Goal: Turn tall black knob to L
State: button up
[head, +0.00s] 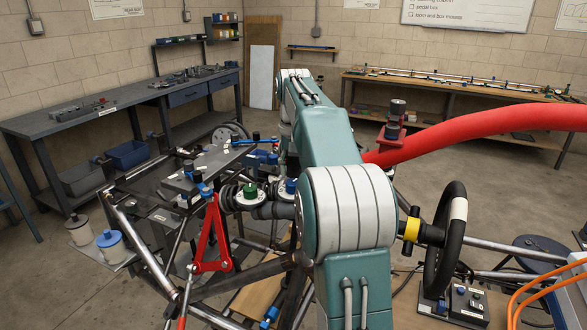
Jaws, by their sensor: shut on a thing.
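My gripper is not visible; my teal and grey arm fills the middle of the head view, and its far end passes out of sight behind its own links. I cannot pick out the tall black knob for sure. A dark upright cylinder (396,112) stands by the red tube, just right of my arm. A small control box (466,304) with dark knobs or buttons sits at lower right, below the steering wheel. Its markings are too small to read, so no L position can be made out.
The tube chassis (150,250) spreads around my arm. A red tube (480,132) runs to the right edge. A black steering wheel (446,240) stands at right. Green-capped (250,190) and blue-capped (291,186) parts sit close left of my arm. A workbench (130,98) lines the left wall.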

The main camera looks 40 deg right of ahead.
jog(key=shift+m, duration=1)
jog(key=o, duration=1.1)
